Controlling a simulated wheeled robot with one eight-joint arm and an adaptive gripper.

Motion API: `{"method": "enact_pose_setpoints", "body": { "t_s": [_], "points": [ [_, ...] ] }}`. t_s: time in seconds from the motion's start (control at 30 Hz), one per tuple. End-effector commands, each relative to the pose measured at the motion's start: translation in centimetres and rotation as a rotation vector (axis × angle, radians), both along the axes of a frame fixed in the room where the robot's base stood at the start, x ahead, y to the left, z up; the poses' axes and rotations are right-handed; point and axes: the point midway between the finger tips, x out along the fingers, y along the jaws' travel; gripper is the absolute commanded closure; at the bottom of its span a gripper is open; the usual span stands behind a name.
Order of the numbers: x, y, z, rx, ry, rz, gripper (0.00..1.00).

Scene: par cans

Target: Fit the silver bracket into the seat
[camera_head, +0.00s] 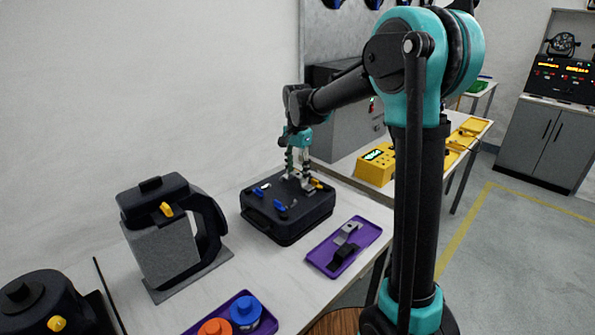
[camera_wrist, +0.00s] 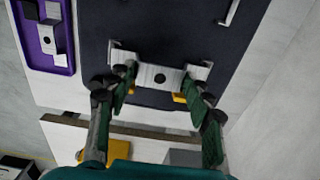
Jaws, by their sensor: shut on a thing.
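Small yellow parts (camera_wrist: 181,98) show beside the fingertips. In the head view my gripper (camera_head: 298,176) is low over the back right of the black case (camera_head: 287,230). The seat is not clearly visible under the bracket, so I cannot tell whether they touch.
A purple tray (camera_head: 322,255) in front of the case holds a silver piece (camera_head: 348,231) and a black piece (camera_head: 343,256). Blue levers (camera_head: 280,206) stand on the case. A grey and black housing (camera_head: 165,250) stands to the left. A yellow box (camera_head: 374,167) is on the farther table.

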Motion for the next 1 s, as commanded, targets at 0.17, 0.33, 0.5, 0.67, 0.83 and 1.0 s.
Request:
{"method": "enact_pose_setpoints", "body": {
  "t_s": [0.17,0.33,0.5,0.67,0.83,1.0],
  "points": [
    [0.0,0.0,-0.3,0.000,0.000,0.000,0.82],
    [0.0,0.0,-0.6,0.000,0.000,0.000,0.82],
    [0.0,0.0,-0.9,0.000,0.000,0.000,0.82],
    [0.0,0.0,-1.2,0.000,0.000,0.000,0.82],
    [0.0,0.0,-1.3,0.000,0.000,0.000,0.38],
    [0.0,0.0,-1.3,0.000,0.000,0.000,0.25]
  ]
}}
